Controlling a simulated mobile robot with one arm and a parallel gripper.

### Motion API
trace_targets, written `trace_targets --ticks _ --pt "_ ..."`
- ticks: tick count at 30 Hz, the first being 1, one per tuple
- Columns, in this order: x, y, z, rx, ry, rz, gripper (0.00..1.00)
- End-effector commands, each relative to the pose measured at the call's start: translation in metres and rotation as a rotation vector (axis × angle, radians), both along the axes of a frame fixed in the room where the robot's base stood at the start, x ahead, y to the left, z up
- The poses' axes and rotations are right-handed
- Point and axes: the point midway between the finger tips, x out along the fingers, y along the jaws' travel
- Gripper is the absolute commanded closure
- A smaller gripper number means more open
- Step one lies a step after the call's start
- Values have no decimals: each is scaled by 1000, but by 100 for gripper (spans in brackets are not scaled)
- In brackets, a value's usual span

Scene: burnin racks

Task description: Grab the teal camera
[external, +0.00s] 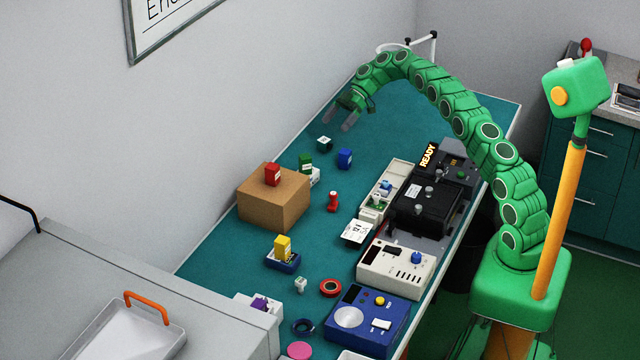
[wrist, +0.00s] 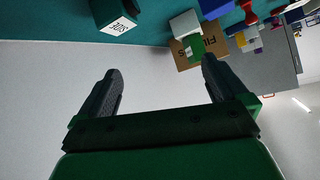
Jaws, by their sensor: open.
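The teal camera (external: 324,143) is a small dark teal block on the bench mat near the wall, below my gripper's fingers in the external view. A dark teal block with a white lettered label, probably the same camera (wrist: 112,16), shows at the top left of the wrist view, above the left finger and cut by the frame edge. My gripper (external: 338,120) is open and empty, raised above the bench near the wall. In the wrist view, its two fingers (wrist: 161,76) are apart with only pale wall between them. They do not touch the camera.
A blue block (external: 345,158) stands close to the camera. A green block (external: 305,162) and a white piece stand beside a cardboard box (external: 273,198) with a red block (external: 272,174) on top. Black equipment (external: 426,205) lies toward the front edge. The far mat is clear.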

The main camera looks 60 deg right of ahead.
Motion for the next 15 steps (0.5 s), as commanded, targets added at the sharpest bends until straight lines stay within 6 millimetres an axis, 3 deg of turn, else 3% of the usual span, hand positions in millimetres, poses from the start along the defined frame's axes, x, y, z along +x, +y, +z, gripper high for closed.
trace_targets --ticks 6,15 --pt "5 -35 -27 8 -115 27 0" --pt "5 -55 -45 7 -201 49 0"
